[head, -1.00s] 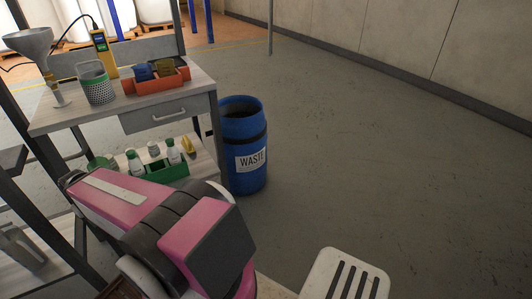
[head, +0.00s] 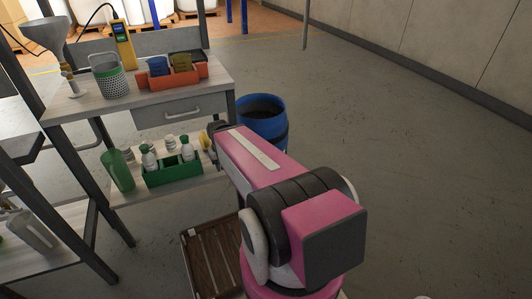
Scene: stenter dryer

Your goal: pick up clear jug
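A clear, greyish jug (head: 32,232) is at the lower left of the head view. It looks tilted, on the low shelf of the dark-framed rack (head: 62,250) at the left edge. A translucent green vessel (head: 118,170) stands on the lower shelf of the workbench, apart from the jug. My pink and black arm fills the lower middle and reaches toward the bench, well to the right of the jug. My gripper does not show clearly; the arm's own links hide its far end.
The bench top (head: 75,108) holds a funnel, a perforated cup (head: 109,82), a yellow meter and an orange bin (head: 172,78). A green caddy (head: 170,172) with bottles is on the lower shelf. A blue waste barrel (head: 262,118) stands right of the bench. The floor at right is clear.

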